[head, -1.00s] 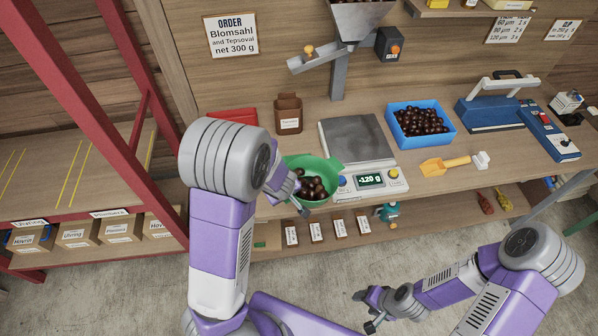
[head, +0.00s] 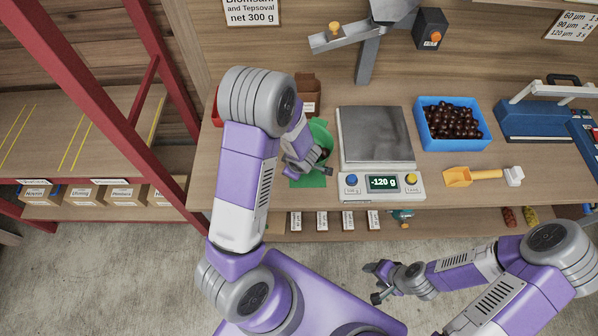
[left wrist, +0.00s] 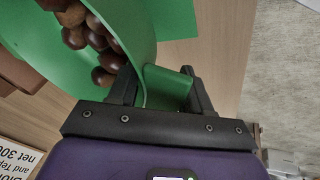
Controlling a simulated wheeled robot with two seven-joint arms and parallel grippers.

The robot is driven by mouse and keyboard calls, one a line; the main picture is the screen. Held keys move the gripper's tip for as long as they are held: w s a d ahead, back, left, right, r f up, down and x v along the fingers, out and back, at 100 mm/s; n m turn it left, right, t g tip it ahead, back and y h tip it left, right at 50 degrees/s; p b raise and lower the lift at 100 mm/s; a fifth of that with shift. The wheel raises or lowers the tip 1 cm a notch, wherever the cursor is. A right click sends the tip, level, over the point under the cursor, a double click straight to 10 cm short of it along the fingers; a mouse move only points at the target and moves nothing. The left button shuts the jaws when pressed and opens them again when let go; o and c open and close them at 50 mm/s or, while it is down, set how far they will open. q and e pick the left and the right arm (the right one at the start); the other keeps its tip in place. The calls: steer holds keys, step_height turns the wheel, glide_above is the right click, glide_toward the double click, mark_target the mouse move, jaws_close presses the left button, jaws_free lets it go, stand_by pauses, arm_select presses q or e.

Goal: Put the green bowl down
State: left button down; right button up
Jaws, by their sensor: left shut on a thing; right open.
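The green bowl (head: 321,133) is left of the scale in the head view, largely hidden by my left arm. In the left wrist view the bowl (left wrist: 140,40) is close up, with several brown chestnuts (left wrist: 95,40) in it. My left gripper (head: 320,163) is shut on the bowl's tab at the rim; its fingers (left wrist: 160,88) show on either side. A flat green mat (head: 308,180) lies on the bench by the bowl; I cannot tell whether the bowl touches it. My right gripper (head: 372,283) is open and empty, in front of the bench.
The scale (head: 376,137) reads -120 g. A brown container (head: 308,90) stands behind the bowl. A red rack post (head: 105,110) rises at left.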

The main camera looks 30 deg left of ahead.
arm_select(q)
step_height(320, 180, down, 6)
steer(key=b, duration=0.3)
steer(key=shift+c, duration=2.4)
jaws_free()
steer(key=p+v, duration=0.5)
steer(key=v, duration=0.6)
steer(key=s+d+f+m+g+h, duration=0.2)
steer(key=s+d+f+m+h, duration=0.5)
steer(key=s+d+f+m, duration=0.5)
steer(key=d+m, duration=0.3)
steer(key=m, duration=0.1)
steer(key=shift+g+h, duration=0.3)
steer(key=shift+h, duration=0.1)
